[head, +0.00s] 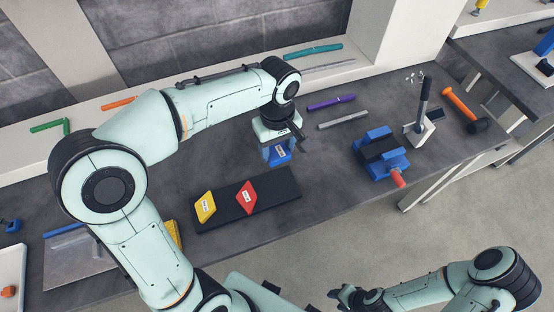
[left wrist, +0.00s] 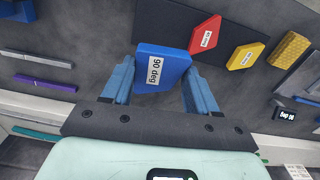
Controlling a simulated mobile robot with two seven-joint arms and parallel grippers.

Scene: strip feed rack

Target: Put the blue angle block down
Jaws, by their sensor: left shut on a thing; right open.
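The blue angle block (head: 281,155), labelled "90 deg" in the left wrist view (left wrist: 172,64), is between the blue fingers of my left gripper (head: 276,152). The left gripper is shut on it, pointing down over the bench just beyond the right end of a black strip (head: 270,207). Whether the block touches the bench I cannot tell. A red block (head: 247,198) and a yellow block (head: 205,207) lie on the strip; both also show in the left wrist view. My right gripper (head: 352,297) is open and empty at the bottom of the head view, away from the bench.
A purple bar (head: 331,103) and a grey bar (head: 343,120) lie behind. The strip's right part is bare.

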